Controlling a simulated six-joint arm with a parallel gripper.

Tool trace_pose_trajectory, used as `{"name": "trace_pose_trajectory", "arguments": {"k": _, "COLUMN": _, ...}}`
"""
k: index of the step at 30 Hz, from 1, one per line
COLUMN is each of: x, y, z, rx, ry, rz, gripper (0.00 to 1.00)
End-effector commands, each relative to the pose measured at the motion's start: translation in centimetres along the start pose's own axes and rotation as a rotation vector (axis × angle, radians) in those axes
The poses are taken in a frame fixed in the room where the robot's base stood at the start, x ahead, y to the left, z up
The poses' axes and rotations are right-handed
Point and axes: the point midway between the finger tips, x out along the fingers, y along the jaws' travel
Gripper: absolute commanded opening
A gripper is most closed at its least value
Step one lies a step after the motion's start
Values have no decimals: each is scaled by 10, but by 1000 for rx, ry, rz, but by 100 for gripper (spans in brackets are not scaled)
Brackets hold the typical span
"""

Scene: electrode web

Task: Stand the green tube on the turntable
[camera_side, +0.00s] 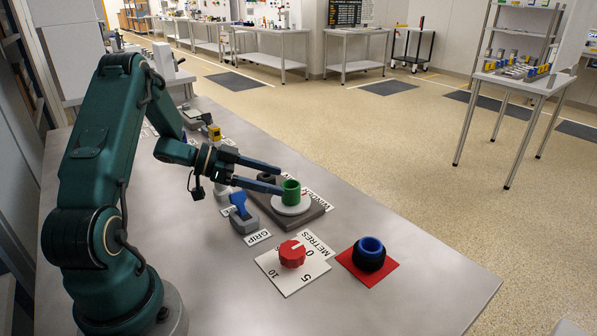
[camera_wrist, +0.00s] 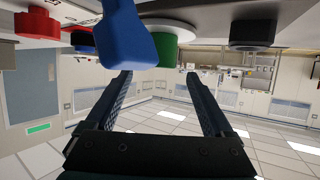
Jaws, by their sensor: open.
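The green tube (camera_side: 291,191) stands upright on the white round disc of the turntable (camera_side: 291,208), which sits on a dark grey base. In the wrist view the scene appears upside down, and the tube (camera_wrist: 167,51) hangs below the white disc (camera_wrist: 165,23), partly behind a blue lever. My gripper (camera_side: 281,180) is open, with its fingers level and pointing at the tube from the left. In the wrist view the open fingers (camera_wrist: 158,78) have nothing between them. Whether a fingertip touches the tube cannot be told.
A blue lever (camera_side: 240,206) on a grey block stands near the gripper, by the GRIP label. A dark cylinder (camera_side: 266,179) is on the base behind the fingers. A red knob (camera_side: 292,253) and a blue and black ring (camera_side: 369,254) on a red square are in front. The table's front right is clear.

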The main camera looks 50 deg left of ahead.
Motion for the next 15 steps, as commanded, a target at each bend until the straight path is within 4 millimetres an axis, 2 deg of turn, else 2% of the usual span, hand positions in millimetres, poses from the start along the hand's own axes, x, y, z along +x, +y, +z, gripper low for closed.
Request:
{"name": "trace_pose_trajectory", "arguments": {"k": 3, "x": -20, "y": -1, "z": 0, "rx": 1, "ry": 0, "rz": -5, "gripper": 87}}
{"name": "trace_pose_trajectory", "arguments": {"k": 6, "x": -32, "y": -1, "z": 0, "rx": 1, "ry": 0, "rz": -4, "gripper": 87}}
{"name": "trace_pose_trajectory", "arguments": {"k": 10, "x": -36, "y": -4, "z": -5, "rx": 19, "ry": -8, "rz": -26, "gripper": 87}}
{"name": "trace_pose_trajectory", "arguments": {"k": 13, "x": -28, "y": -17, "z": -24, "rx": 78, "ry": -35, "rz": -117, "gripper": 87}}
{"name": "trace_pose_trajectory", "arguments": {"k": 15, "x": -20, "y": -31, "z": -45, "rx": 134, "ry": -63, "rz": -226, "gripper": 87}}
